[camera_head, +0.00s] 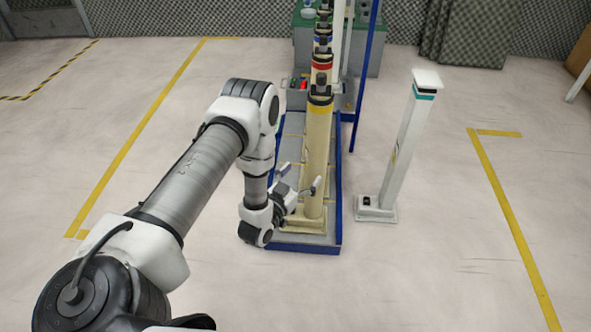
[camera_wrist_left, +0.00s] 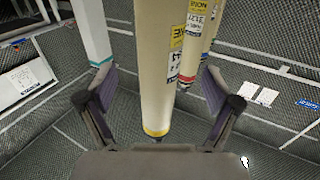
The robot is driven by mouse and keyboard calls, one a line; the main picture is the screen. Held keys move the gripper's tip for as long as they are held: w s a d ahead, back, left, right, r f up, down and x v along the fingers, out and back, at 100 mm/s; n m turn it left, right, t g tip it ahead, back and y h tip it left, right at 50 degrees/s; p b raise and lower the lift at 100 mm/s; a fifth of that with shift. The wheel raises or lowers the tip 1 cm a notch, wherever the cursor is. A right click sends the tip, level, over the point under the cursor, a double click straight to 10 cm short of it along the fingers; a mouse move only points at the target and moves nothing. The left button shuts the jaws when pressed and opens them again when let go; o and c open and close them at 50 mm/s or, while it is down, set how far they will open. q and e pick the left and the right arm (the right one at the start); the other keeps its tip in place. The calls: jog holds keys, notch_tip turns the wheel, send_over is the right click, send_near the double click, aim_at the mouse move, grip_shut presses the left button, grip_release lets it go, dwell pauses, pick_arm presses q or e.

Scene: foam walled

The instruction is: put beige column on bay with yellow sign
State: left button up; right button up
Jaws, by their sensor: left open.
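A beige column (camera_head: 318,145) with a yellow band near its top stands upright at the near end of the blue-edged rack base (camera_head: 337,215). It also shows in the left wrist view (camera_wrist_left: 158,70), with a label on its side. My left gripper (camera_head: 300,181) is low beside this column. Its fingers are open on either side of the column in the left wrist view (camera_wrist_left: 158,78); I cannot tell whether they touch it. More columns stand in line behind, one with a red band (camera_head: 321,67), which partly shows in the left wrist view (camera_wrist_left: 199,45). I cannot make out a yellow sign.
A white column (camera_head: 408,135) with a teal band stands on the floor to the right of the rack. A blue post (camera_head: 368,75) rises at the rack's right side. The floor left and right is clear, with yellow lines.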

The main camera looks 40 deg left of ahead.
pick_arm(q)
jog(key=s+d+f+g+h, duration=0.2)
jog(key=s+d+f+g, duration=0.7)
jog(key=s, duration=0.3)
jog(key=s+d+g, duration=0.3)
jog(key=s+g, duration=0.6)
jog(key=s, duration=0.9)
notch_tip(320, 180, up, 34)
jog(key=p, duration=3.5)
jog(key=shift+s+a, duration=0.15)
jog(key=shift+f, duration=0.15)
